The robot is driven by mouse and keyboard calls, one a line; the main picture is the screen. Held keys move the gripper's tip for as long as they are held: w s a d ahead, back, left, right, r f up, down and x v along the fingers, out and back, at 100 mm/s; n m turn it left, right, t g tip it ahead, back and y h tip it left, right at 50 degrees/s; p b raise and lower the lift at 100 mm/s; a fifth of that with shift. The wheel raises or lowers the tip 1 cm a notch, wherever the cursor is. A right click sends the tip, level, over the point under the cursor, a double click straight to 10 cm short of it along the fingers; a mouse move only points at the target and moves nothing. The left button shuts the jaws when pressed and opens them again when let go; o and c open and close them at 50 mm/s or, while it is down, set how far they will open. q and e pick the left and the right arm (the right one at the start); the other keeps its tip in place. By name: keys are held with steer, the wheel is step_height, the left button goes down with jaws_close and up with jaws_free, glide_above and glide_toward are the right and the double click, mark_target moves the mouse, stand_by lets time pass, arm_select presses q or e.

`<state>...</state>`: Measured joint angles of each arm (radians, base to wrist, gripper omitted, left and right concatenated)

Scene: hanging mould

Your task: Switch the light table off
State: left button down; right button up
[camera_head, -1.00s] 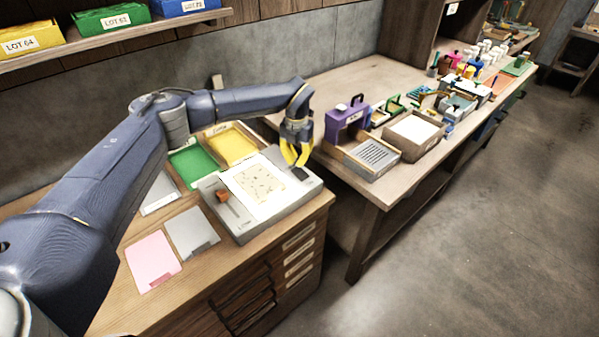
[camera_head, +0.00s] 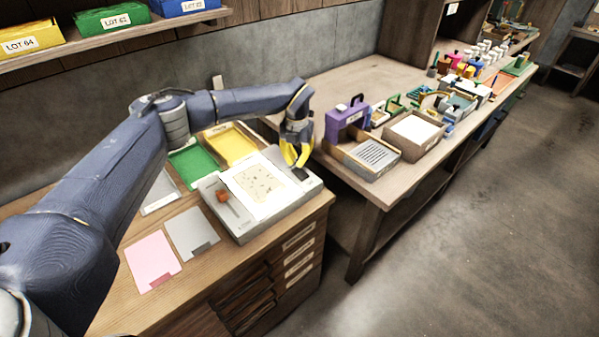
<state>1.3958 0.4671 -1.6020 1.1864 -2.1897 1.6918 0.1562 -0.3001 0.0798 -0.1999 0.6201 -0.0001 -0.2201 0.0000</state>
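The light table (camera_head: 243,228) is a grey box on the wooden cabinet top, with a bright white panel and a speckled cream sheet (camera_head: 259,184) on it. An orange knob (camera_head: 222,196) sits in a slot on its left part. My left gripper (camera_head: 297,164), with yellow fingers, points down at the light table's far right corner. A small dark piece (camera_head: 300,174) shows right at the fingertips; I cannot tell whether they touch it. The fingers hold nothing that I can see, and how far they are apart is unclear. My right gripper is out of view.
Green (camera_head: 193,165) and yellow (camera_head: 233,146) trays lie behind the light table. Pink (camera_head: 153,260) and grey (camera_head: 191,233) sheets lie to its left. A bench (camera_head: 381,187) on the right carries a purple case (camera_head: 345,119), a box (camera_head: 413,136) and small items.

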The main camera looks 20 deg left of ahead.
mark_target(297, 169)
arm_select(q)
steer(key=shift+f, duration=1.9)
stand_by(1.1)
steer(key=shift+r, duration=3.5)
